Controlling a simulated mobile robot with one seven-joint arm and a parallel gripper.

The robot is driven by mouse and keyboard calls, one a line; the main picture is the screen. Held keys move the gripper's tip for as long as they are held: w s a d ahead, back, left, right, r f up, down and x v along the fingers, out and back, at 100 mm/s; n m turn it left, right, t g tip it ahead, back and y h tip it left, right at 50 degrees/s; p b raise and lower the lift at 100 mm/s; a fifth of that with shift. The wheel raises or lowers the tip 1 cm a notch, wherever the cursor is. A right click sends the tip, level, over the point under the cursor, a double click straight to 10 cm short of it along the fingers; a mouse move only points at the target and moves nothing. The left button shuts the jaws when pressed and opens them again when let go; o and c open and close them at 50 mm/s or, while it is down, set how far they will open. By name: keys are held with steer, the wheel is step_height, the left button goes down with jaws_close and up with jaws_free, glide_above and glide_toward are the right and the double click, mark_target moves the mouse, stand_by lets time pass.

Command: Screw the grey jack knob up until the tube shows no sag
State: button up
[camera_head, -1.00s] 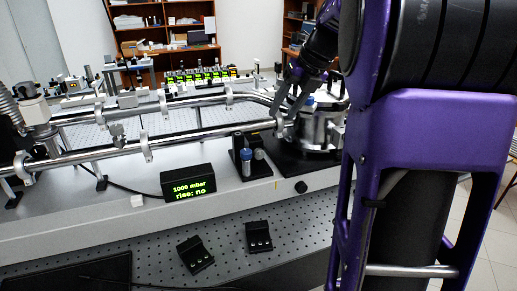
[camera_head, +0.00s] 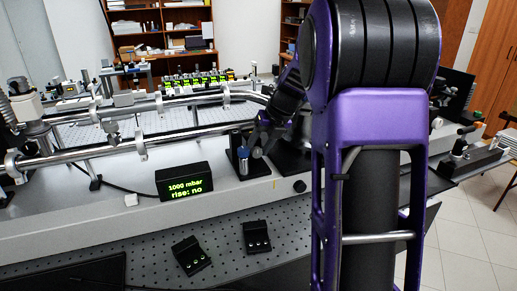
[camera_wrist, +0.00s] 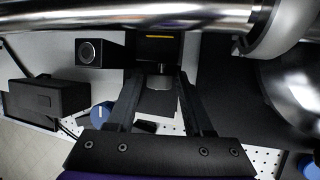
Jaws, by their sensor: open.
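The grey jack knob (camera_head: 257,153) stands beside a blue knob (camera_head: 243,154) on a black stand. My gripper (camera_head: 258,137) is open just above and behind the grey knob, partly hidden by my arm. In the wrist view, a grey cylinder (camera_wrist: 161,83), apparently the grey knob, shows between my two open fingers (camera_wrist: 160,90). I cannot tell whether they reach around it. The blue knob also shows there (camera_wrist: 102,113), outside the left finger. The long steel tube (camera_head: 70,158) runs across the bench; I cannot make out any sag. It crosses the top of the wrist view (camera_wrist: 130,18).
A black display (camera_head: 184,182) reads "1000 mbar" and "rise: no". Two small black boxes (camera_head: 188,255) (camera_head: 256,237) lie on the perforated board in front. A round black knob (camera_head: 299,186) is on the bench's front face. A second tube (camera_head: 180,103) runs behind.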

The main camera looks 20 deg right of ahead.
jaws_close()
steer(key=p, duration=0.1)
steer(key=h+p, duration=0.1)
steer(key=p, duration=0.1)
steer(key=shift+a+r, duration=0.25)
steer(key=shift+r, duration=0.1)
steer(key=shift+f+n+h+p, duration=0.3)
steer(key=shift+h+p, duration=0.7)
steer(key=shift+p, duration=0.1)
jaws_free()
